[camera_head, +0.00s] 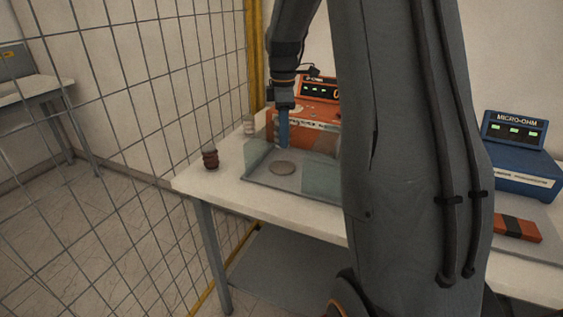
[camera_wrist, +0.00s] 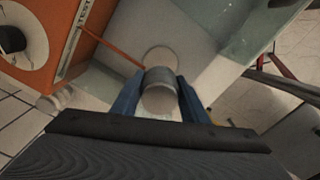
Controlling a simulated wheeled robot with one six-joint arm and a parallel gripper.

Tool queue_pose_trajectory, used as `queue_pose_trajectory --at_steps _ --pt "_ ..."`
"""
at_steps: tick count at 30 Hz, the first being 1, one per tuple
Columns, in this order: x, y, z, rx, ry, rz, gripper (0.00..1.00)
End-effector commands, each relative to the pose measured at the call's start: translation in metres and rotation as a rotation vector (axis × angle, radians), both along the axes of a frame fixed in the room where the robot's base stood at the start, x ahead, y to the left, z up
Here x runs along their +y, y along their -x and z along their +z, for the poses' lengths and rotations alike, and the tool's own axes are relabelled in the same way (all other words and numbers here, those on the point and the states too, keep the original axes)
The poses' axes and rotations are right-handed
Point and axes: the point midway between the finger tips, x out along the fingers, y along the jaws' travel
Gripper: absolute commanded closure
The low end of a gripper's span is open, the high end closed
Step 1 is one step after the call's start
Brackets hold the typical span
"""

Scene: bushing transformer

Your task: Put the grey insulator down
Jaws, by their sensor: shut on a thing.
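My gripper (camera_head: 283,146) hangs with its blue fingers pointing down over the tray-like fixture (camera_head: 262,181) on the table. In the wrist view my gripper (camera_wrist: 161,100) is shut on the grey insulator (camera_wrist: 160,92), a smooth grey cylinder between the two blue fingers. In the head view the insulator is too small and covered to make out clearly. A pale round disc (camera_head: 283,168) lies on the fixture floor, below and nearer than the fingertips. Its ring also shows in the wrist view (camera_wrist: 159,54), just beyond the insulator. The insulator seems held above the floor; the gap is unclear.
A red-brown insulator (camera_head: 210,159) stands on the table left of the fixture. A pale ribbed piece (camera_head: 249,125) stands behind it. An orange meter (camera_head: 318,91) is behind my gripper. Low translucent walls (camera_head: 321,180) flank the fixture. A blue micro-ohm meter (camera_head: 520,160) stands right.

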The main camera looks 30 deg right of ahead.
Motion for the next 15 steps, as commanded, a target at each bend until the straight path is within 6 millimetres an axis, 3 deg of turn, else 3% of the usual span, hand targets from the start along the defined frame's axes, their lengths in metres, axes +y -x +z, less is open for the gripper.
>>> queue_pose_trajectory --at_steps 3,15 --pt "0.001 0.002 -0.021 0.005 -0.001 0.001 0.89" --pt "0.002 0.001 -0.061 0.005 -0.001 0.003 0.89"
